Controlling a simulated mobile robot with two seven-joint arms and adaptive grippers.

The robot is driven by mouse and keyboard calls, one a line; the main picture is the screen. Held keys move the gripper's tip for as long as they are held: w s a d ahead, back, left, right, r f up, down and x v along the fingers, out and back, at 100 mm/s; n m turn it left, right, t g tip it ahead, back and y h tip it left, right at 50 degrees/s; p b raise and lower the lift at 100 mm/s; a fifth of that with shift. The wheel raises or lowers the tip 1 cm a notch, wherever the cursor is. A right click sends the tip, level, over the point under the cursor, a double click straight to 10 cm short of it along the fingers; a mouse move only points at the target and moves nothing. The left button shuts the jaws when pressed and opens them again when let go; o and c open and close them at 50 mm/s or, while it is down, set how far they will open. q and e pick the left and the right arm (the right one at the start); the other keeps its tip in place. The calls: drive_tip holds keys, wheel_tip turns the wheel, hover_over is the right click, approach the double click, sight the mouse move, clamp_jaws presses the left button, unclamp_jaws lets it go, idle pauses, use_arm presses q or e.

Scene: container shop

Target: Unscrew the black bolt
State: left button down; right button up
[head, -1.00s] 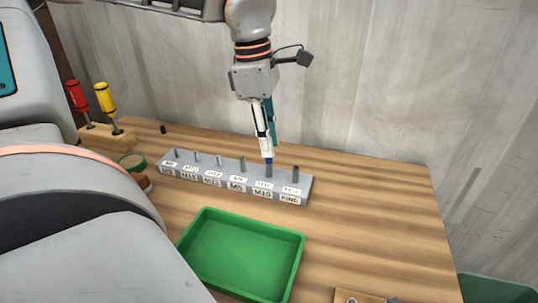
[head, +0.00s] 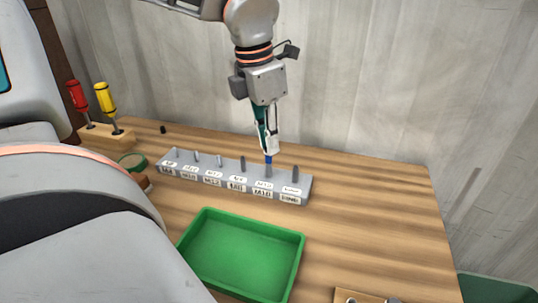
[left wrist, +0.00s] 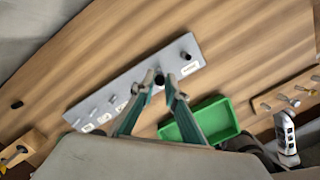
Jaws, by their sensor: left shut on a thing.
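A grey labelled rack (head: 212,184) holds a row of upright bolts on the table. My left gripper (head: 269,152) points down over the rack's M10 place, shut on the top of the bolt (head: 269,171) there. In the left wrist view a dark bolt head (left wrist: 159,79) lies between the fingertips of the left gripper (left wrist: 158,88). Another dark bolt (head: 295,174) stands at the rack's right end, apart from the fingers. It also shows in the left wrist view (left wrist: 187,55). The bolts' exact colours are hard to tell. My right gripper does not show.
An empty green tray (head: 243,252) lies in front of the rack. Red (head: 76,95) and yellow (head: 105,97) screwdrivers stand in a wooden holder at the left. A small black piece (head: 163,129) is on the table behind the rack.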

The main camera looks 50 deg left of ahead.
use_arm(q)
drive_tip(key=n, duration=0.4)
drive_tip(key=shift+w+r+y, duration=0.1)
drive_tip(key=shift+y, duration=0.2)
drive_tip(key=shift+r+p, duration=0.9)
drive_tip(key=shift+r, duration=1.8)
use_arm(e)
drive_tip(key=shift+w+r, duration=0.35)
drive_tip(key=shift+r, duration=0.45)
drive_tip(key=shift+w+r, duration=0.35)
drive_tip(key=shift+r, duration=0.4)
